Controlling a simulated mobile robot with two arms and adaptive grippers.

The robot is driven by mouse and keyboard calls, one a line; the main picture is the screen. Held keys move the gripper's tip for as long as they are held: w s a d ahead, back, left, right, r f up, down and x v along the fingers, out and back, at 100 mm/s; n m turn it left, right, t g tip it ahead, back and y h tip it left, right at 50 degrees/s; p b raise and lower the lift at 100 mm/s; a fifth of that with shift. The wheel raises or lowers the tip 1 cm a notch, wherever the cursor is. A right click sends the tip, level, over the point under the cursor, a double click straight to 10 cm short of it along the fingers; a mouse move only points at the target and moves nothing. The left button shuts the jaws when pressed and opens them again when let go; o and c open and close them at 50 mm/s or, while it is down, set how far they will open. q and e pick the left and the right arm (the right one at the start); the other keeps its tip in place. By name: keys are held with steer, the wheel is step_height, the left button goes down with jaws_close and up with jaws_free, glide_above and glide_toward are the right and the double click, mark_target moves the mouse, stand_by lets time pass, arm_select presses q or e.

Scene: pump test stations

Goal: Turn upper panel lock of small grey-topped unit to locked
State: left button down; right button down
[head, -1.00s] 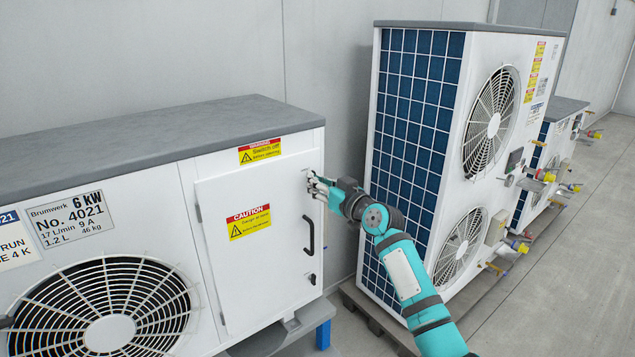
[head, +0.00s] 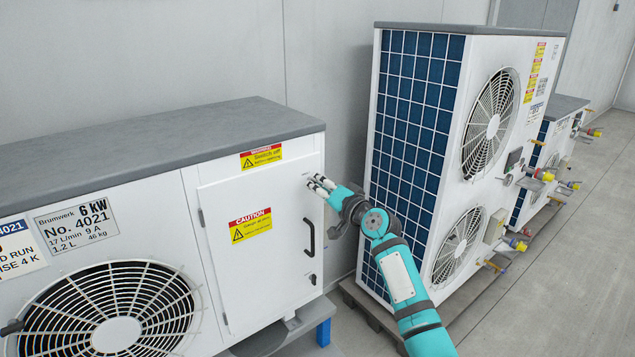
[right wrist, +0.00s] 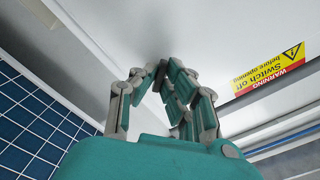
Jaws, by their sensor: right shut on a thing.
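The small grey-topped unit (head: 150,145) stands at the left in the head view, with a white front panel (head: 255,270). My right gripper (head: 314,181) is at the panel's upper right corner, shut on the upper panel lock. Its fingers hide the lock, so I cannot read its position. A lower panel lock (head: 312,279) shows as a small dark piece below the black handle (head: 309,236).
A tall unit with a blue grid side (head: 410,130) stands close to the right of my right arm. A smaller unit with pipe fittings (head: 548,165) is farther back. Open grey floor (head: 560,290) lies at the lower right.

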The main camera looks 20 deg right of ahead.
steer(key=m+p, duration=0.2)
steer(key=m, duration=0.2)
steer(key=shift+r+m, duration=0.1)
steer(key=shift+m, duration=0.2)
steer(key=shift+m+p, duration=0.65)
steer(key=shift+m, duration=0.75)
steer(key=c, duration=1.4)
jaws_free()
steer(key=shift+c, duration=0.2)
steer(key=v, duration=1.2)
